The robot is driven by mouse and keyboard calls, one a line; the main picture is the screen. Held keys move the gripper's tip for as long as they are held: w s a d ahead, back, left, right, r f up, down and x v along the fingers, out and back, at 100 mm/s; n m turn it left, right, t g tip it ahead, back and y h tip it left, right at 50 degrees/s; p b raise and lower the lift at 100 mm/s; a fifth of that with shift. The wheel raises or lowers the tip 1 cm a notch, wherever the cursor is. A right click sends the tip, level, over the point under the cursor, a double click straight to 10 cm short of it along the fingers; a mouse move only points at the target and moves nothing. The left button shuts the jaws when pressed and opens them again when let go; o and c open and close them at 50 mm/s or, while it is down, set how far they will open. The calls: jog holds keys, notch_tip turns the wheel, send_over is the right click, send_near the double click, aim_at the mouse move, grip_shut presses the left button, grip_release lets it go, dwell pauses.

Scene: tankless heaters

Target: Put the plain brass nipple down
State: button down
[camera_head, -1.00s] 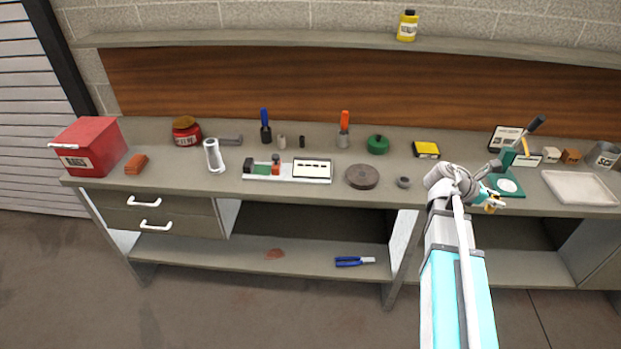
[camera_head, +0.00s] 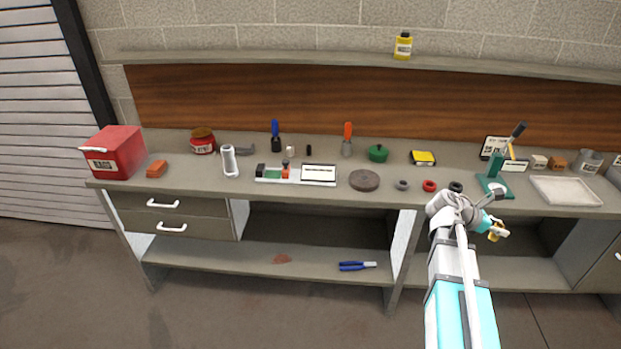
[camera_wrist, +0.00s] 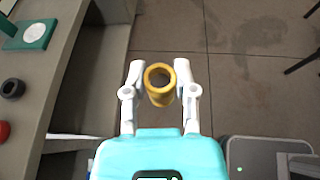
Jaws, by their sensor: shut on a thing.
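A brass nipple (camera_wrist: 160,83), a short hollow yellow tube, sits between the two fingers of my gripper (camera_wrist: 160,88) in the wrist view. My gripper is shut on it and holds it over open floor, just off the bench's front edge. In the head view my gripper (camera_head: 494,229) is in front of the bench at the right, below the green press, and the brass nipple (camera_head: 497,232) shows as a small gold spot at its tip. The bench top (camera_head: 320,200) is apart from the nipple.
A green arbor press (camera_head: 494,180) stands near the front edge, with a white tray (camera_head: 566,191) to its right. Bench space between the tray and press is narrow.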

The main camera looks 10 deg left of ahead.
jog(key=shift+s+a, duration=0.1)
jog(key=shift+a, duration=0.05)
jog(key=shift+a, duration=0.25)
dwell(0.3)
